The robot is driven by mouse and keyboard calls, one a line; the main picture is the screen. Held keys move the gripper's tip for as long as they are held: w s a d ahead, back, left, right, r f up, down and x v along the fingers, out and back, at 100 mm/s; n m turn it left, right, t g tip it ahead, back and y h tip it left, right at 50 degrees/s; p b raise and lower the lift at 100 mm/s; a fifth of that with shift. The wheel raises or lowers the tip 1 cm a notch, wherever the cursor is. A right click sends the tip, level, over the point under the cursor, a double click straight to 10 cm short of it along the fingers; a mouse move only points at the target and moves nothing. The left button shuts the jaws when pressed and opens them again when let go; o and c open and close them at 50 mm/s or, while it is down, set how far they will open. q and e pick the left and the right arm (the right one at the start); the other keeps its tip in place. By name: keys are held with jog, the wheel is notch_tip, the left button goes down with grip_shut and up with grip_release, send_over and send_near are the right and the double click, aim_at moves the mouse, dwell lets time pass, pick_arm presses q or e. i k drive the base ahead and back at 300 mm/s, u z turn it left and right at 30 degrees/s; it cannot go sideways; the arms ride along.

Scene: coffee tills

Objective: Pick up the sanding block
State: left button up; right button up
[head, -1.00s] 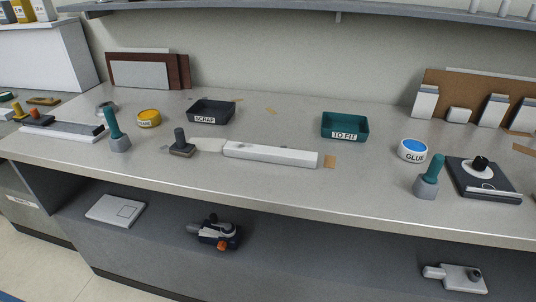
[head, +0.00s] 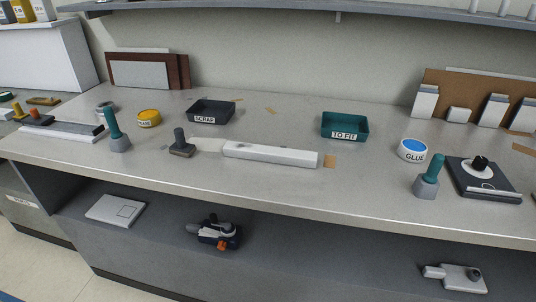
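A small dark grey block with an upright knob (head: 181,146) stands on the counter left of centre and looks most like the sanding block, though no label confirms it. Nothing covers the block from above. Neither of my grippers shows in the head view.
The grey counter (head: 255,185) has a clear front strip. Near the block are a teal-handled tool (head: 115,135), a yellow tin (head: 148,118) and a dark SCRAP tray (head: 211,111). Farther right are a teal TO FIT tray (head: 345,126), a GLUE tub (head: 413,151) and another teal-handled tool (head: 428,180).

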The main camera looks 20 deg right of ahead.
aim_at(180, 147)
jog(key=u, duration=1.55)
jog(key=i, duration=1.7)
jog(key=z, duration=3.65)
